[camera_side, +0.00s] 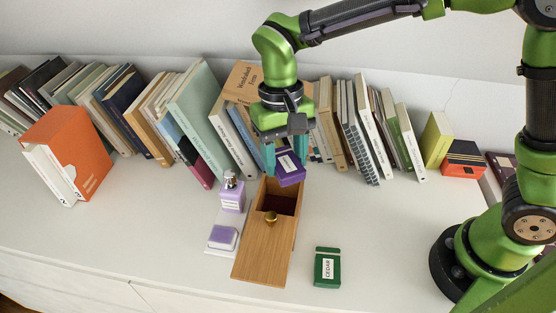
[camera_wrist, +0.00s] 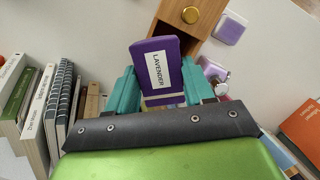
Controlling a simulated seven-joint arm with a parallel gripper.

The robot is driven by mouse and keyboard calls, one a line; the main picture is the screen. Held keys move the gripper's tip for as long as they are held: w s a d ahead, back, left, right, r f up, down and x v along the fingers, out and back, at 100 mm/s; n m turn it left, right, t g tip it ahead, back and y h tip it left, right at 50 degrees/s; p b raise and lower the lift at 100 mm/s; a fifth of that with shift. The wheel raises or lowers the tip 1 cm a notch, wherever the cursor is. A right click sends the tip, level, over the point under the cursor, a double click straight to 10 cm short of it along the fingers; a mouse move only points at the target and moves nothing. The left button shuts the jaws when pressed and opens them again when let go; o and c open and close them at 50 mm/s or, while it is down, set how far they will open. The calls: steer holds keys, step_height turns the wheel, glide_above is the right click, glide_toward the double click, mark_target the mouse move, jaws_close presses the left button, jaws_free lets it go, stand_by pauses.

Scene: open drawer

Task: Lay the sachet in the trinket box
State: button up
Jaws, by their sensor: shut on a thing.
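The purple sachet (camera_side: 289,168) has a white label that reads LAVENDER in the wrist view (camera_wrist: 169,85). My gripper (camera_side: 287,165) is shut on it, with teal fingers on either side, and its fingers also show in the wrist view (camera_wrist: 163,88). The sachet hangs tilted over the back end of the wooden trinket box (camera_side: 262,250). The box has a brass knob (camera_side: 271,217) on its lid, and the lid is partly slid open towards the front. A dark red interior (camera_side: 283,202) shows at the back. The sachet hides part of the opening's far end.
A green sachet (camera_side: 327,267) marked CEDAR lies right of the box. A lilac bottle (camera_side: 232,193) and a lilac soap-like block (camera_side: 222,237) on a white tray stand close on its left. A row of books (camera_side: 200,105) runs behind.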

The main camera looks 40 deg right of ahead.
step_height(320, 180, down, 2)
steer(key=m, duration=0.3)
steer(key=shift+w+f+m+y, duration=0.2)
steer(key=shift+m+y, duration=0.1)
steer(key=shift+m, duration=0.1)
steer(key=shift+a+f+m, duration=0.1)
steer(key=shift+f+m, duration=0.15)
steer(key=shift+m, duration=0.45)
steer(key=shift+w+a+f+m+t, duration=0.2)
steer(key=shift+w+m+t, duration=0.15)
steer(key=shift+m, duration=0.55)
steer(key=shift+f, duration=2.25)
steer(key=o, duration=1.1)
steer(key=shift+r, duration=2.5)
